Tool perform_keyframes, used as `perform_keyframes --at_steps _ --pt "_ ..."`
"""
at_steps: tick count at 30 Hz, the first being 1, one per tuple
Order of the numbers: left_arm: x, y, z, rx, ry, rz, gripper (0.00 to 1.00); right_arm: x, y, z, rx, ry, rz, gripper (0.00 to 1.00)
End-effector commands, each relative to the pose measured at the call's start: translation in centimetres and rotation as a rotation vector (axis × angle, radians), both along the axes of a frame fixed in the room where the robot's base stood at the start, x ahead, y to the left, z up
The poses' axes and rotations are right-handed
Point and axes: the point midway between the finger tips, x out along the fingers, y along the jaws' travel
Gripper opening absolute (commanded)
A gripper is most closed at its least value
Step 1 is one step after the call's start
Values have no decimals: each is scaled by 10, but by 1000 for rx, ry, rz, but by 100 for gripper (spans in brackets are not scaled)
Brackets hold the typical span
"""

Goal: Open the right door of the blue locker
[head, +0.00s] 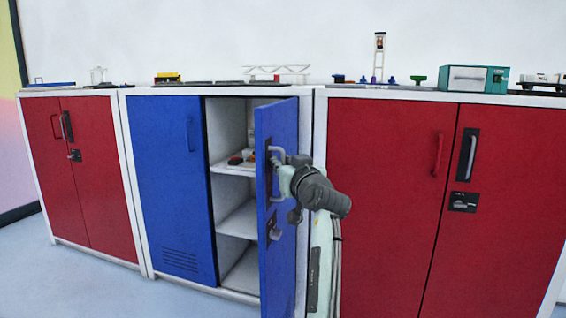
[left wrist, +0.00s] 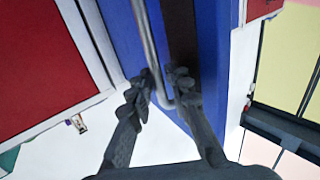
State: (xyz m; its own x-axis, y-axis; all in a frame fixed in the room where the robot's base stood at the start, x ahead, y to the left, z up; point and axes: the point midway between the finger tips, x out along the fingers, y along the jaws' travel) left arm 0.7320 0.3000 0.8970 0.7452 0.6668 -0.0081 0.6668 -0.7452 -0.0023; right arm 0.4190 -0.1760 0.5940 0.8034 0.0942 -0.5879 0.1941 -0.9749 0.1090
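The blue locker (head: 172,190) stands between two red lockers, its left door shut. Its right door (head: 285,125) is swung well out on its right-hand hinge, showing shelves (head: 240,218) inside. The door's bar handle (head: 274,149) also shows in the left wrist view (left wrist: 148,45). My left gripper (head: 284,172) is at this handle. In the left wrist view its two fingers (left wrist: 159,88) lie on either side of the bar, close against it, and seem shut on it. My right gripper is in neither view.
Red lockers stand at the left (head: 95,160) and right (head: 385,190). Small items lie on an inner shelf, including red pieces (head: 236,160). A teal box (head: 474,79) and crane models stand on top. The floor in front at left is clear.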

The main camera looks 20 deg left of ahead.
Motion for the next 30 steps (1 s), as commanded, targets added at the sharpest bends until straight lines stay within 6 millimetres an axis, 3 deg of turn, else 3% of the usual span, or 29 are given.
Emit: perform_keyframes --at_steps 11,24,30 --pt "-8 -8 3 4 -6 -2 18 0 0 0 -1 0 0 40" --pt "-74 -65 2 2 -4 -2 18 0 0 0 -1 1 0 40" --pt "-88 -78 2 3 -3 -1 18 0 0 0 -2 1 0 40"
